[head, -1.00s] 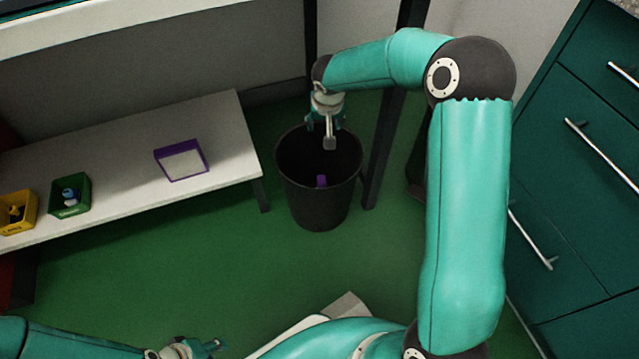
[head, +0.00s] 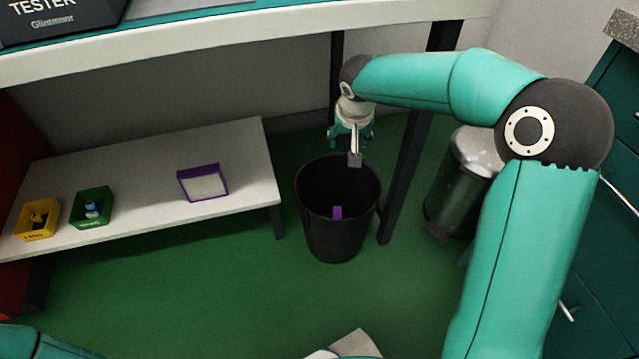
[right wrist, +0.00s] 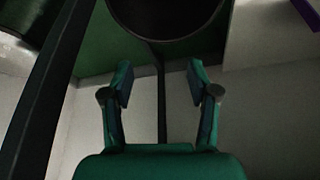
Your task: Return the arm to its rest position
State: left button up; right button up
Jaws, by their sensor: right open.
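My right arm reaches in from the right of the head view, and its gripper (head: 354,150) hangs over the back rim of a black bin (head: 337,235). In the right wrist view the gripper (right wrist: 160,85) has its two fingers spread apart with nothing between them. The bin (right wrist: 165,18) shows there beyond the fingertips. A small purple object (head: 337,213) lies inside the bin. My left gripper is out of the head view; only a bit of my left arm shows at the lower left.
A low white shelf (head: 140,200) holds a yellow bin (head: 38,232), a green bin (head: 92,222) and a purple-edged box (head: 203,197). A dark table leg (head: 408,175) stands right of the black bin. A metal-lidded bin (head: 455,190) and teal drawers stand farther right. Green floor is open in front.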

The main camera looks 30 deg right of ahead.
jog(key=s+a+f+n+g+y+p, duration=0.1)
jog(key=s+a+f+g, duration=0.1)
jog(key=s+a+f, duration=0.35)
jog(key=s+a+f+g+y, duration=0.1)
jog(key=s+a+f, duration=0.1)
jog(key=f, duration=0.6)
jog(key=s+a+f+n+g+y+p, duration=0.1)
jog(key=s+a+f+g, duration=0.1)
jog(key=s+a+f, duration=0.35)
jog(key=s+a+f+y, duration=0.4)
jog(key=s+a+f, duration=0.6)
jog(key=s, duration=0.4)
jog(key=w+r+n+t+p, duration=0.1)
jog(key=w+r+p, duration=0.2)
jog(key=r+p, duration=3.5)
jog(key=shift+d+r+n+t+h+p, duration=0.2)
jog(key=shift+d+n+t+h+p, duration=0.1)
jog(key=shift+n+t+h, duration=0.1)
jog(key=shift+w+f, duration=0.1)
jog(key=shift+w, duration=0.05)
jog(key=c, duration=0.3)
jog(key=shift+c, duration=0.3)
